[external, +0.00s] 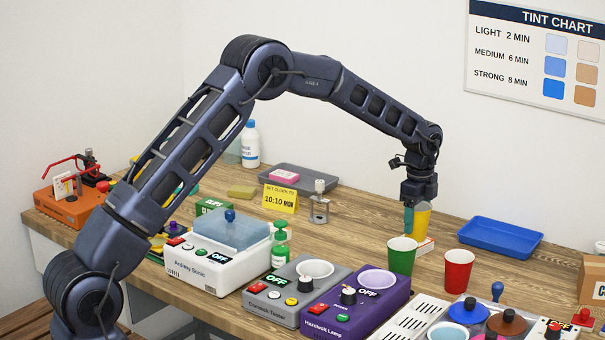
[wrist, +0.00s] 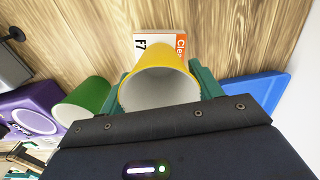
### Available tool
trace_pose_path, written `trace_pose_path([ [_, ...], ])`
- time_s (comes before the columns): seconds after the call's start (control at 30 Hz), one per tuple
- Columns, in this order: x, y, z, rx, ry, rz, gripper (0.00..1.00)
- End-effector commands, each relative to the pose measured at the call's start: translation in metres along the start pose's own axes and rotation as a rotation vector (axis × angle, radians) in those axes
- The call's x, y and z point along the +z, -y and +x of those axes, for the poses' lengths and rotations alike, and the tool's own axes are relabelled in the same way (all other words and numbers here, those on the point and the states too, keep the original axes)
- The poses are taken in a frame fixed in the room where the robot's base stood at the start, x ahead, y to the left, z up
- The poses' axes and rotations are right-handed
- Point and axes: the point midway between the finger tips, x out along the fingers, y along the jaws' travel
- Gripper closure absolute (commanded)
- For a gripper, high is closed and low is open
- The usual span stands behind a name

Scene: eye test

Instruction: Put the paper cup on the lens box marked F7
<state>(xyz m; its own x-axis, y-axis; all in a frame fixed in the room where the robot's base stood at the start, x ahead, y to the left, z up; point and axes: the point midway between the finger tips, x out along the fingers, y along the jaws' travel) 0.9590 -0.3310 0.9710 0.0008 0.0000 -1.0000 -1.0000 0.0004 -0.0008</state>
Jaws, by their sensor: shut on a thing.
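My gripper (external: 411,212) is shut on a yellow paper cup (external: 424,221), with a green finger on each side of it in the wrist view (wrist: 163,88). The cup's open, pale inside faces the wrist camera. The lens box marked F7 (wrist: 152,46), white with an orange end, lies on the table just beyond the cup, which partly covers it in the wrist view. In the external view the box (external: 427,246) shows low beside the cup, partly behind a green cup. I cannot tell whether cup and box touch.
The green cup (external: 401,256) and a red cup (external: 458,271) stand close in front. A blue tray (external: 500,238) lies to the right. A purple lamp unit (external: 377,303) and a grey tester (external: 290,294) stand at the front. Bare table lies behind the gripper.

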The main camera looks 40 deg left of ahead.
Motion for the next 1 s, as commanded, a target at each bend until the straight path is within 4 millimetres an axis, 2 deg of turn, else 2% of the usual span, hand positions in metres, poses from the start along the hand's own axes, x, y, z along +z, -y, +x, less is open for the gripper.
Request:
trace_pose_path([
  [0.17, 0.0, 0.0, 0.003, 0.001, 0.0, 0.0, 0.57],
  [0.2, 0.0, 0.0, 0.003, 0.0, 0.0, 0.0, 0.3],
  [0.3, 0.0, 0.0, 0.003, 0.0, 0.0, 0.0, 0.14],
  [0.67, 0.0, 0.0, -0.002, 0.0, 0.0, 0.0, 0.14],
  [0.87, 0.0, 0.0, -0.029, -0.001, -0.001, 0.0, 0.14],
  [1.0, 0.0, 0.0, -0.058, -0.003, -0.001, 0.0, 0.14],
])
